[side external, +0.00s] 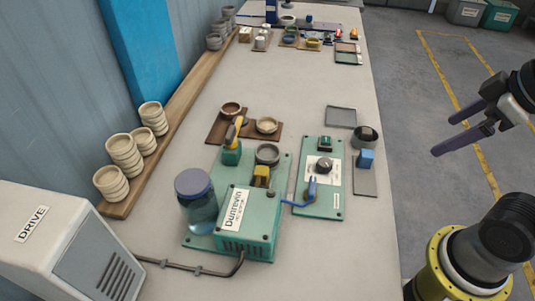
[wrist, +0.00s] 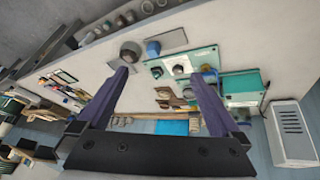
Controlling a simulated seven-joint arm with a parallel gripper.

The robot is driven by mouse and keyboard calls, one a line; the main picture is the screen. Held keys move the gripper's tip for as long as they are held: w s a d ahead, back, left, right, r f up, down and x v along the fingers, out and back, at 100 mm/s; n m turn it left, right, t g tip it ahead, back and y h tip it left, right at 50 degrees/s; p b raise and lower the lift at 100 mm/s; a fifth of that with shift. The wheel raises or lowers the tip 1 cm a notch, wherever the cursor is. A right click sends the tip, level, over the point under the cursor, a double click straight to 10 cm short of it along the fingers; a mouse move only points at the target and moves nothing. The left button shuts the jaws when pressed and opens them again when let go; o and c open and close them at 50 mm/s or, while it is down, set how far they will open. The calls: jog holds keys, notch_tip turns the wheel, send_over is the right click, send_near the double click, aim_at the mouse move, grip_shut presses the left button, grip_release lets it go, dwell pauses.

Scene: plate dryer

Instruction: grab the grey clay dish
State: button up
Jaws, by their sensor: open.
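A second grey round dish (side external: 267,155) sits on the green machine in the middle. I cannot tell which one is clay. My gripper (side external: 444,135) is open and empty, out to the right of the bench in the side view. In the wrist view its two dark fingers (wrist: 160,72) are spread wide, with nothing between them.
A blue block (side external: 367,158) stands beside the dark grey dish. A green panel (side external: 319,178) with a dial lies to its left. A lidded jar (side external: 195,203) stands on the green machine. An empty grey tray (side external: 341,117) lies behind.

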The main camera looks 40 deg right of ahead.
jog(key=w+a+r+n+g, duration=0.1)
jog(key=w+a+r+n, duration=0.1)
jog(key=w+r+n, duration=0.6)
jog(key=n+g, duration=0.5)
jog(key=n, duration=0.3)
send_over(268, 156)
notch_tip(268, 156, down, 11)
jog(key=f, duration=0.7)
jog(key=shift+w+f, duration=0.2)
jog(key=shift+f, duration=0.1)
jog(key=shift+s+f, duration=0.1)
jog(key=shift+f, duration=2.8)
jog(key=shift+c, duration=0.3)
